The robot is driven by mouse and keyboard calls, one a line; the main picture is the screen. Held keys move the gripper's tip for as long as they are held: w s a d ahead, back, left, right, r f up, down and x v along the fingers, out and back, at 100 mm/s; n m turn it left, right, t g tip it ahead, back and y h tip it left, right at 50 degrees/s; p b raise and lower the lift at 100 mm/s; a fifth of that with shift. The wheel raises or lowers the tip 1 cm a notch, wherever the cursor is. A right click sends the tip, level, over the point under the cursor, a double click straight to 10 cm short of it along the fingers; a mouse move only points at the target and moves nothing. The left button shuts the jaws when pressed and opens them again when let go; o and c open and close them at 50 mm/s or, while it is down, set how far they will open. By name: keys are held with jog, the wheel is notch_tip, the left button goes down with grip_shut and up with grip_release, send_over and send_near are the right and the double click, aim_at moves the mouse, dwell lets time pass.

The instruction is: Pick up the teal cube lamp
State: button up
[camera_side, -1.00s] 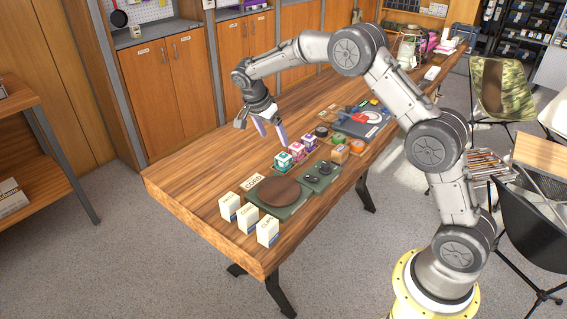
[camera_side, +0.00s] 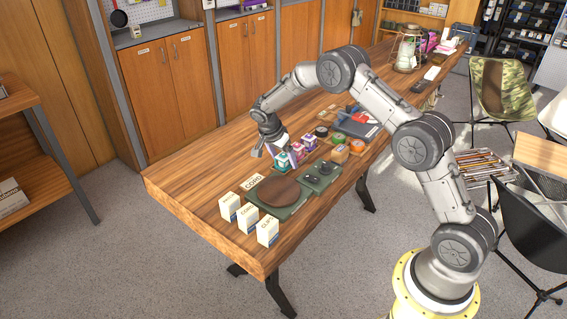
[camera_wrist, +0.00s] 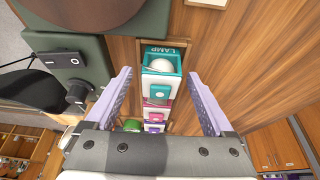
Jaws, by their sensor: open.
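The teal cube lamp (camera_wrist: 161,88) has a white dome inside its open top and a small button on its side. It sits in a wooden tray labelled LAMP (camera_wrist: 160,43), at the end of a row of cube lamps. In the side view the teal lamp (camera_side: 282,160) is the nearest of the row, partly beside my fingers. My gripper (camera_wrist: 158,100) is open, its two lilac fingers on either side of the row, with a gap on each side of the lamp. A pink lamp (camera_wrist: 155,115) and a purple lamp (camera_wrist: 154,127) stand behind the teal one in the wrist view.
A green camp stove with a round brown lid (camera_side: 279,191) and knobs (camera_side: 318,176) lies close beside the lamps. Several white boxes (camera_side: 248,218) stand along the front edge. An orange-brown block (camera_side: 339,154) is to the right. The table left of the lamps is bare.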

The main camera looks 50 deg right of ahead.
jog(key=shift+d+f, duration=0.1)
jog(key=shift+c, duration=0.3)
grip_shut()
